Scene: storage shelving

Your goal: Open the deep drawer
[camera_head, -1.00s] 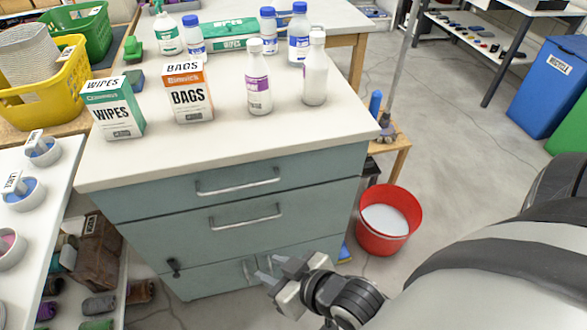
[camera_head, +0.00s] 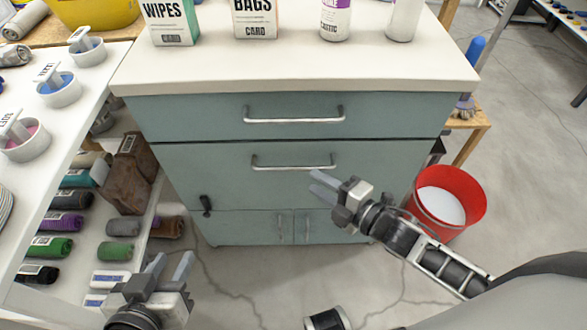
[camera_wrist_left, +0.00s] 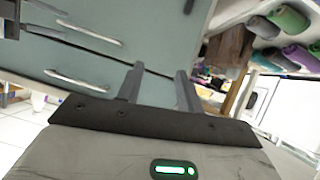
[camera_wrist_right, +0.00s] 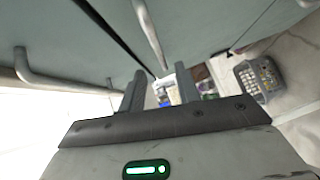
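The cabinet has a shallow top drawer (camera_head: 220,118) and a taller, deep drawer (camera_head: 220,180) below it, both closed. The deep drawer's silver bar handle (camera_head: 293,167) runs level across its upper middle. My right gripper (camera_head: 318,183) is open and empty, in front of the deep drawer, to the lower right of the handle and apart from it. Its separated fingers show in the right wrist view (camera_wrist_right: 158,88). My left gripper (camera_head: 170,260) is open and empty, low at the left, away from the cabinet; the left wrist view shows its fingers apart (camera_wrist_left: 157,82).
Below the drawers are small doors (camera_head: 255,228) with upright handles. A black latch (camera_head: 206,205) sits at the lower left. A red bucket (camera_head: 462,185) stands right of the cabinet. A shelf rack (camera_head: 100,165) stands left. Bottles and boxes stand on the cabinet top (camera_head: 290,62).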

